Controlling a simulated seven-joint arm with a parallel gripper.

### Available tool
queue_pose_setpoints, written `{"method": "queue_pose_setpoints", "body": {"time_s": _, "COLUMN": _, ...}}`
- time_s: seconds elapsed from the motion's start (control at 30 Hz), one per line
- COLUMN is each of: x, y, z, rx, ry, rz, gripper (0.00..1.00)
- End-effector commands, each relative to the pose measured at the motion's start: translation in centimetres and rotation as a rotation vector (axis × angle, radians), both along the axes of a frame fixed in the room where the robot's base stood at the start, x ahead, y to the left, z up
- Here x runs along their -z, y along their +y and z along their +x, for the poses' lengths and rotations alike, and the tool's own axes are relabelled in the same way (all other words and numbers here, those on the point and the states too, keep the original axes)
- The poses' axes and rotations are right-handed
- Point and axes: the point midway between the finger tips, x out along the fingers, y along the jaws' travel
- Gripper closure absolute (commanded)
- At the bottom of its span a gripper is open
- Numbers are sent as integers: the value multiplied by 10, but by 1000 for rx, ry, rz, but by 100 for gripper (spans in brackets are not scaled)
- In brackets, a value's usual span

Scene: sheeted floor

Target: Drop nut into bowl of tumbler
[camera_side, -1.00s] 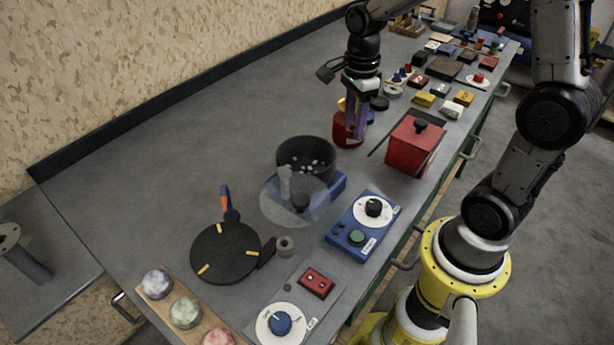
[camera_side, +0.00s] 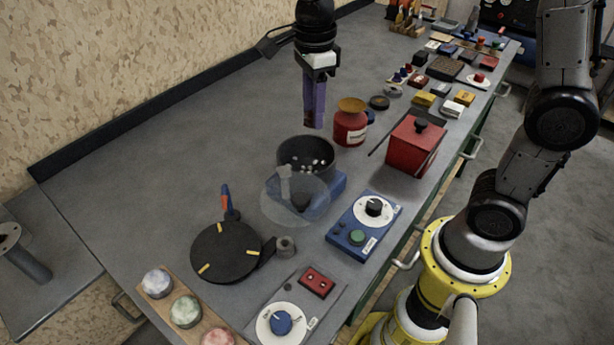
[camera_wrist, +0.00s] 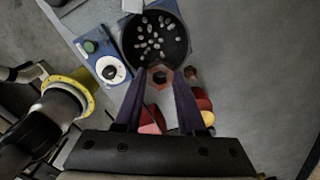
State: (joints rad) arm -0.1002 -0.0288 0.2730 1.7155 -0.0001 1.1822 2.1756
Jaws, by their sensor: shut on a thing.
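The tumbler's black bowl (camera_side: 328,171) stands open on its blue base (camera_side: 336,184), with several pale pellets inside. In the wrist view the bowl (camera_wrist: 129,38) lies just beyond my fingertips. A clear lid (camera_side: 300,205) with a pale handle is beside the bowl, toward the front left. My gripper (camera_side: 314,123) points down above the bowl's far side, clear of the rim. In the wrist view my gripper (camera_wrist: 161,73) is shut on a hexagonal brownish nut (camera_wrist: 160,77), held between the fingertips. The nut is hard to make out in the side view.
A red jar (camera_side: 349,129) with an orange top stands behind the bowl, and a red box (camera_side: 412,147) to its right. A blue control box (camera_side: 362,225) and a black round plate (camera_side: 225,252) are nearer the front. The counter at left is clear.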

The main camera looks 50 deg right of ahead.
Motion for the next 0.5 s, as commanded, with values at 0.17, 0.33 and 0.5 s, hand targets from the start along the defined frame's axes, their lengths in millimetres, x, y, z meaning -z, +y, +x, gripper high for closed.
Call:
{"method": "queue_pose_setpoints", "body": {"time_s": 0.17, "x": 13, "y": 2, "z": -1, "rx": -8, "ry": 2, "rz": 0, "gripper": 100}}
{"method": "queue_pose_setpoints", "body": {"time_s": 0.33, "x": 33, "y": 2, "z": -1, "rx": -8, "ry": 3, "rz": -1, "gripper": 100}}
{"method": "queue_pose_setpoints", "body": {"time_s": 0.5, "x": 49, "y": 2, "z": 0, "rx": -7, "ry": 1, "rz": 0, "gripper": 100}}
